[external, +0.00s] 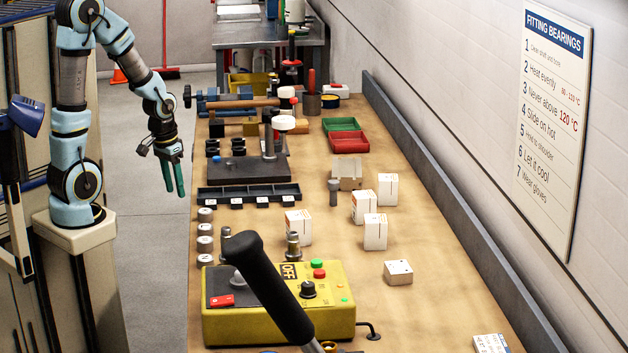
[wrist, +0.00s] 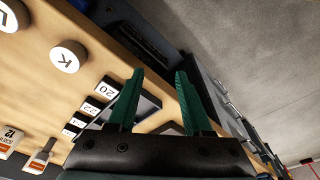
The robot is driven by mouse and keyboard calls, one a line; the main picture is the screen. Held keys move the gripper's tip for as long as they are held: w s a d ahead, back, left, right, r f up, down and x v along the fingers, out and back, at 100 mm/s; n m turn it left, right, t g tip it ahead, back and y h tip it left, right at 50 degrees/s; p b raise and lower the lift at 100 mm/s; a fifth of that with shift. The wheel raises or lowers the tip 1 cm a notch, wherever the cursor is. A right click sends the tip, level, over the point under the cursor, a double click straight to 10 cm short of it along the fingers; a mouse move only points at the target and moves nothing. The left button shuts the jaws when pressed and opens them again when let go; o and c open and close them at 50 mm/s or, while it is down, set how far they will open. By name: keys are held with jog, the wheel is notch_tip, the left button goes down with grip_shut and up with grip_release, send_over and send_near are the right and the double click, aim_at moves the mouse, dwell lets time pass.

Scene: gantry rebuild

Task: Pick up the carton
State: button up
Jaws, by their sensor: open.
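Several white cartons stand on the right half of the workbench (external: 440,285) in the external view. One carton (external: 298,228) stands left of the group. A carton (external: 387,190) is at the back, another carton (external: 363,208) is just left of it, and a carton (external: 375,232) is in front. The pictures do not tell which one is meant. My gripper (external: 175,192) hangs beside the bench's left edge, well away from the cartons. Its green fingers (wrist: 160,98) are apart and empty in the wrist view.
A black tray (external: 248,194) and a dark press stand (external: 270,150) lie near the bench's left edge. Red (external: 349,142) and green bins stand further back. Bare bench lies right of the cartons.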

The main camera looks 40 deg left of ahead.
jog(key=o, duration=0.7)
jog(key=shift+o, duration=0.2)
